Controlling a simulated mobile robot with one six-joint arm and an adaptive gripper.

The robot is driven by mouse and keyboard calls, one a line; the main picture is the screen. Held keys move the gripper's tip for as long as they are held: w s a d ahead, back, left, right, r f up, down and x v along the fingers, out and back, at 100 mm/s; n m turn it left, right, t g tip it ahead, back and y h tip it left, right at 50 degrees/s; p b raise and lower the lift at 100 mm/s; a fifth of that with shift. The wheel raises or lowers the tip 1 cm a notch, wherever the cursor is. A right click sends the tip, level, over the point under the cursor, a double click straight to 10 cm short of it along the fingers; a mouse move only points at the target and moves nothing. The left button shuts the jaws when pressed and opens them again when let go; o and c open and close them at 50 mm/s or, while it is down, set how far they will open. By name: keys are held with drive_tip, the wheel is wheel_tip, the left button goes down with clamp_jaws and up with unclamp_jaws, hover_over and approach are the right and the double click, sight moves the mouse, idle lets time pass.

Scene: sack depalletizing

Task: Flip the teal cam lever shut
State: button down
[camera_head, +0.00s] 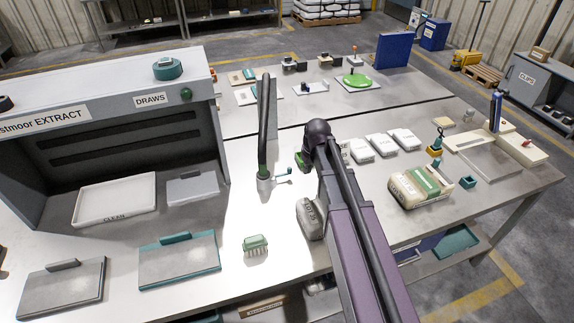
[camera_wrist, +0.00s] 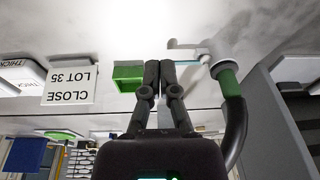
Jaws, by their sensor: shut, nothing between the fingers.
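The teal cam lever (camera_head: 283,172) sticks out to the right from the grey collar (camera_head: 264,184) at the foot of the black hose. In the wrist view the lever (camera_wrist: 189,54) shows as a thin teal strip beside a pale arm, left of the pale collar (camera_wrist: 214,52). My gripper (camera_wrist: 159,66) is shut and empty. Its fingertips lie just left of the lever in that view; whether they touch it I cannot tell. In the head view my wrist hides the fingers.
A green open box (camera_wrist: 127,78) lies close left of my fingers. A white card reading CLOSE LOT 35 (camera_wrist: 70,87) stands beyond it. The black hose (camera_head: 267,115) rises beside the grey extract hood (camera_head: 110,105). A small sack (camera_head: 310,219) lies beside my arm.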

drive_tip(key=w+a+n, duration=0.1)
drive_tip(key=w+a, duration=0.2)
drive_tip(key=w, duration=0.3)
drive_tip(key=w+a+n+t+y, duration=0.1)
drive_tip(key=w+a, duration=0.2)
drive_tip(key=w, duration=0.3)
drive_tip(key=shift+w+a+r+n, duration=0.3)
drive_tip(key=shift+w+a, duration=0.1)
drive_tip(key=shift+f, duration=0.15)
drive_tip(key=b+x, duration=1)
drive_tip(key=shift+w+f, duration=0.1)
drive_tip(key=shift+w, duration=0.05)
drive_tip(key=shift+s+d+r, duration=0.15)
drive_tip(key=shift+s+d, duration=0.4)
drive_tip(key=shift+s, duration=0.35)
drive_tip(key=shift+s+d+r, duration=0.15)
drive_tip(key=shift+s+d, duration=0.35)
drive_tip(key=shift+s, duration=0.4)
drive_tip(key=shift+d, duration=0.15)
